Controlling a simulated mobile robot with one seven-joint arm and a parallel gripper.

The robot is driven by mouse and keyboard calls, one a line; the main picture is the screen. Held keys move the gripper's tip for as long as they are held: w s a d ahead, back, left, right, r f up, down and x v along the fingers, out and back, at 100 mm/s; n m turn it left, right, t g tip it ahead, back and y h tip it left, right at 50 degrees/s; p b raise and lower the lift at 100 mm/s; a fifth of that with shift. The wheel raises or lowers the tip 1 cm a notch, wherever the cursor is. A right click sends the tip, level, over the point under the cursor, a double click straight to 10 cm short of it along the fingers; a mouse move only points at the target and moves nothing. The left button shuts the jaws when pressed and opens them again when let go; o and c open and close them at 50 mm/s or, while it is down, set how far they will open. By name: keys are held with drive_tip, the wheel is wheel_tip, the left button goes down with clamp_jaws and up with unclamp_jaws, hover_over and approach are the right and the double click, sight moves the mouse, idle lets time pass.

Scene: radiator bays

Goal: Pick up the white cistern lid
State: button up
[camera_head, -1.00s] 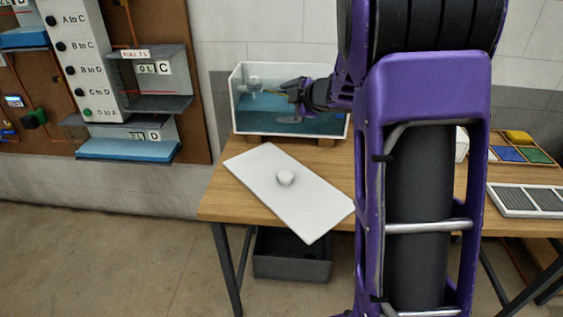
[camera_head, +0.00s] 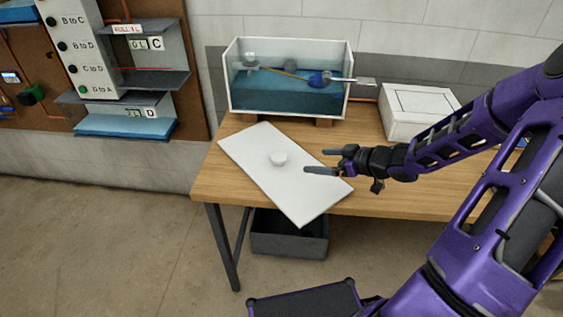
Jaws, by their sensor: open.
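The white cistern lid (camera_head: 293,191) is a flat rectangular slab lying on the wooden table, set at a slant. The lid's lower corner reaches over the table's front edge. The exact height of the fingers over the lid cannot be told.
The open glass-fronted cistern (camera_head: 287,78) with water and a float stands behind the lid. A white box (camera_head: 418,108) stands at the back right. A dark grey bin (camera_head: 288,238) is under the table (camera_head: 225,188). Wall shelves (camera_head: 125,122) are at the left.

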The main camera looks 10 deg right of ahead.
drive_tip(key=b, duration=0.4)
approach(281, 157)
drive_tip(key=x, duration=0.4)
drive_tip(key=shift+w+a+f, duration=0.15)
drive_tip(key=shift+a+f, duration=0.05)
drive_tip(key=shift+f, duration=0.2)
drive_tip(key=shift+b+x, duration=1.2)
drive_tip(key=shift+x, duration=1.9)
drive_tip(key=shift+w+r, duration=0.15)
drive_tip(key=shift+r, duration=0.1)
clamp_jaws()
